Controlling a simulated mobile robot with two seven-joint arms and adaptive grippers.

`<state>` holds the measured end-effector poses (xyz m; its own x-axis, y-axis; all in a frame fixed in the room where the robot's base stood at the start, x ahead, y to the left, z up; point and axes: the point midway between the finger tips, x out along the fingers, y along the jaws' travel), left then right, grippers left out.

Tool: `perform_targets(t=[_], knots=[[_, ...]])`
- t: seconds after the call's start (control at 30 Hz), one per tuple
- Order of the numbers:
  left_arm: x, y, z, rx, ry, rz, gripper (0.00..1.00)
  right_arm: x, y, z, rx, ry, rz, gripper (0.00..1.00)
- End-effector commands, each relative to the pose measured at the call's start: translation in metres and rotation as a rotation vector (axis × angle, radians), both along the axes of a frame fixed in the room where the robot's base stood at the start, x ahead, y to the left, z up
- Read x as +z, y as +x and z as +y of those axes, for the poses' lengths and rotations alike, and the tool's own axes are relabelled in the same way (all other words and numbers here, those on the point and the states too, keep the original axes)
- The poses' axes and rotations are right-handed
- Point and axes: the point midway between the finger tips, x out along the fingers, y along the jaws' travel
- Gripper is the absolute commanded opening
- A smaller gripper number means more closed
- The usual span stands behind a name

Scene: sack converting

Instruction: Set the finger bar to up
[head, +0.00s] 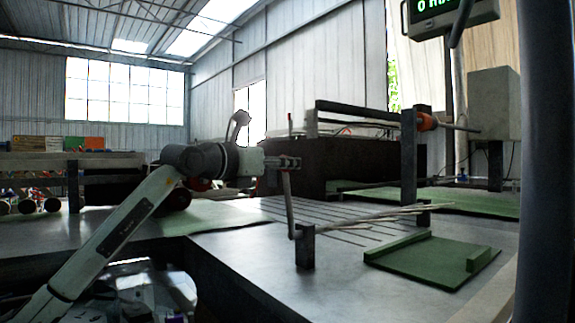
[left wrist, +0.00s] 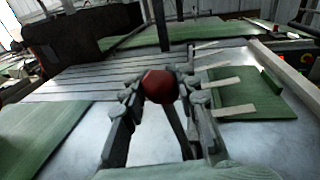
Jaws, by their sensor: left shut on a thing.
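The finger bar (head: 375,216) runs between two short dark posts on the metal table, with pale fingers along it. Its lever (head: 290,205) rises nearly upright from the near post (head: 305,250), leaning slightly left at the top. My left gripper (head: 288,163) is at the top of the lever. In the left wrist view the red knob (left wrist: 160,86) sits between the fingers of my left gripper (left wrist: 161,92), which is shut on it. Several pale fingers (left wrist: 222,110) show to the right there. The knob is hidden by the gripper in the head view. My right gripper is not in view.
A green plate with raised edges (head: 432,262) lies right of the near post. A tall dark post (head: 409,160) carries a long dark roller (head: 360,112) behind the bar. The slotted metal table (head: 250,255) is clear in front. A display (head: 450,12) hangs at the upper right.

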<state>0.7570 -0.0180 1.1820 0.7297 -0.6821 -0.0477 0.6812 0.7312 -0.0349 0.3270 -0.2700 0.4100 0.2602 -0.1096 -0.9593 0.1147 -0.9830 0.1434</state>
Motion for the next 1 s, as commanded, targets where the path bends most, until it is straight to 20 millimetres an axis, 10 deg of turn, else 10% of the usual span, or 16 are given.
perform_targets(t=[0.23,0.27,0.43,0.77,1.0], knots=[[-0.002,0.003,0.005,0.008,-0.001,0.008,0.0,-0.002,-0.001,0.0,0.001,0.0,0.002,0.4],[-0.002,0.003,0.005,0.008,-0.001,0.008,0.3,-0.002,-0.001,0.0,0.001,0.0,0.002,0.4],[-0.001,0.002,0.004,0.006,-0.002,0.006,0.51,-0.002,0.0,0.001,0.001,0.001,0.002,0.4],[0.002,0.001,0.001,0.002,-0.002,0.003,0.51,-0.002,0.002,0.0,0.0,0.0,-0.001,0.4],[0.04,0.001,0.002,0.004,-0.003,0.0,0.51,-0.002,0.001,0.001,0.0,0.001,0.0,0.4]])
